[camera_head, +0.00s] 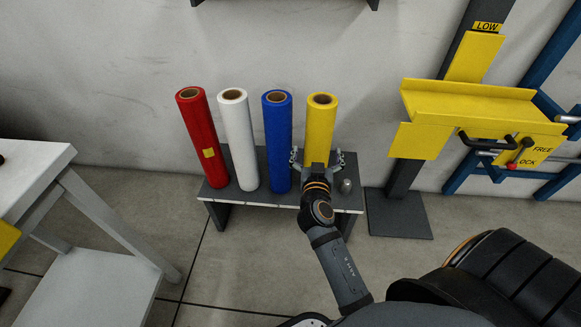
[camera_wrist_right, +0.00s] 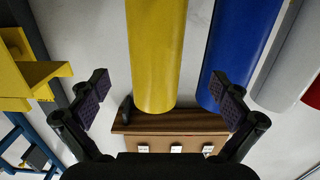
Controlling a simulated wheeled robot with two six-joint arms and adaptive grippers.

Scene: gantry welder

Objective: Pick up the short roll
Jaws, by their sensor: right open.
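Four rolls of similar look stand upright in a row: a red roll (camera_head: 203,140), a white roll (camera_head: 238,140), a blue roll (camera_head: 278,140) and a yellow roll (camera_head: 320,125). The yellow roll is at the right end, and its top looks slightly lower than the others; I cannot tell their lengths surely. My right gripper (camera_head: 318,157) is open in front of the yellow roll's lower part, hiding its base. In the right wrist view the yellow roll (camera_wrist_right: 155,55) lies between the spread fingers, with visible gaps on both sides. The blue roll (camera_wrist_right: 240,50) is close to one finger. My left gripper is out of view.
The rolls stand on a low dark bench (camera_head: 226,192). A small grey object (camera_head: 346,186) sits at its right end. A yellow and dark post fixture (camera_head: 470,110) stands to the right. A white table (camera_head: 30,170) stands at the left. Floor between table and bench is clear.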

